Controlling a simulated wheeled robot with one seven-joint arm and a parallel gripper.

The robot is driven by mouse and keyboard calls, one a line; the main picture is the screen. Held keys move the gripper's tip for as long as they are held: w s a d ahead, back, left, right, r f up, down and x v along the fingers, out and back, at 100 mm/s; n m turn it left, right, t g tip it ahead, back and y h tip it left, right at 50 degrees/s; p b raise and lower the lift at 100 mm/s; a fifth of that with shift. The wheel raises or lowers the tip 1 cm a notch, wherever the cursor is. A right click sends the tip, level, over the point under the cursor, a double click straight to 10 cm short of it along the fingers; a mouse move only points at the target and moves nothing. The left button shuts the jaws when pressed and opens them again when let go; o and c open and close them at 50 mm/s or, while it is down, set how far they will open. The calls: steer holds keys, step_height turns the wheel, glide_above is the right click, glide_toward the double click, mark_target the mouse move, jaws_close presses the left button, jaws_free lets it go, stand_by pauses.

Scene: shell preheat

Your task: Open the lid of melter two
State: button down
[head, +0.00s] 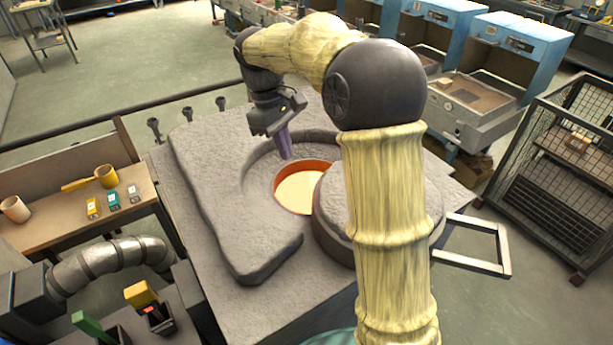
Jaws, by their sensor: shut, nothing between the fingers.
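The melter (200,190) is a grey, rough-surfaced block with a round well in its top. A thick round grey lid (335,225) sits to the right of the well's middle, partly hidden behind my arm. Left of the lid, a glowing orange-yellow opening (298,190) shows uncovered. A square metal bar handle (505,250) sticks out to the right from the lid side. My gripper (286,155) points down over the well's back rim, above and behind the glowing opening. Its fingers are together and hold nothing. No number shows on the melter.
A wooden bench (40,235) at left holds a yellow ladle (105,176), a cup (15,209) and small boxes. A silver duct (115,262) runs in front of it. A wire cage rack (560,165) stands right. Blue cabinets (510,50) stand behind. Open floor lies back left.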

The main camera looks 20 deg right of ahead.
steer(key=s+d+f+p, duration=0.3)
steer(key=s+f, duration=0.1)
steer(key=f, duration=0.2)
steer(key=shift+d+f, duration=0.25)
steer(key=shift+d, duration=0.1)
steer(key=shift+d, duration=0.25)
